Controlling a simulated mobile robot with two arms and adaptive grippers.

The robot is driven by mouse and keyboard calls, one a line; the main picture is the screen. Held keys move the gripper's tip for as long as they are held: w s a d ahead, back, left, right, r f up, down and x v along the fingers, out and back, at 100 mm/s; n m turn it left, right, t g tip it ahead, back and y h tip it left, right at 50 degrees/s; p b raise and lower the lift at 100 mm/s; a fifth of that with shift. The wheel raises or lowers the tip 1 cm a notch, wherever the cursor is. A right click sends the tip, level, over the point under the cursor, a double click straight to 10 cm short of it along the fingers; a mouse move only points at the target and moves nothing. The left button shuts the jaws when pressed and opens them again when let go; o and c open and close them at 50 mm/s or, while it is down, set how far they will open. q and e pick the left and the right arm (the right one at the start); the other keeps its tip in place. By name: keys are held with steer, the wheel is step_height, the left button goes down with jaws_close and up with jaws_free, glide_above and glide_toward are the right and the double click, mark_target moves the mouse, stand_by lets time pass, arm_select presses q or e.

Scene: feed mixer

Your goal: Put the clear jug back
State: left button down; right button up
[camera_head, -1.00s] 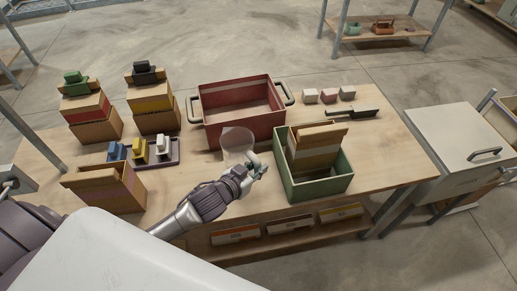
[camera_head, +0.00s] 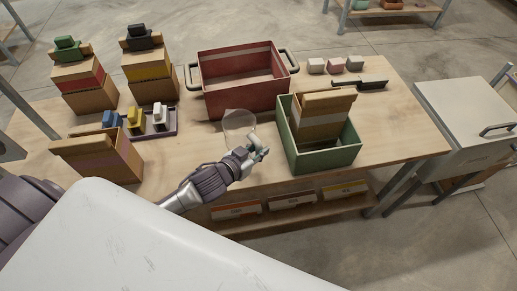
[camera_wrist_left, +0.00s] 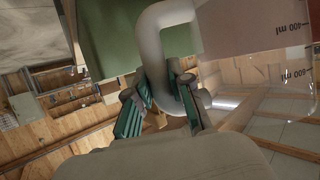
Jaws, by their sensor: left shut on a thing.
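The clear jug (camera_head: 238,124) is see-through and shows faintly in the head view, just in front of the red bin. In the left wrist view its clear wall (camera_wrist_left: 262,50) carries ml marks, and its pale handle (camera_wrist_left: 152,50) runs between the fingers. My left gripper (camera_head: 259,149) is shut on that handle; its green-padded fingers (camera_wrist_left: 168,103) show on both sides of it. The jug is at the table's front half, left of the green bin. I cannot tell whether its base touches the table. My right gripper is not in view.
A red bin (camera_head: 243,103) with handles stands behind the jug. A green bin (camera_head: 325,161) holding a cardboard box (camera_head: 322,117) stands to the right. A tray (camera_head: 164,131) with small blocks and several cardboard boxes (camera_head: 103,160) stand left. The tabletop (camera_head: 400,128) at right is mostly clear.

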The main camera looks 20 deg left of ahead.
arm_select(q)
steer(key=shift+f+b, duration=0.4)
steer(key=shift+f, duration=0.35)
steer(key=shift+f+b, duration=1.35)
steer(key=shift+f, duration=0.7)
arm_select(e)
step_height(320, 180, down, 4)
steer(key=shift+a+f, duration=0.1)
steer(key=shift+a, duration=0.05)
arm_select(q)
steer(key=c, duration=1)
jaws_free()
steer(key=shift+o, duration=0.2)
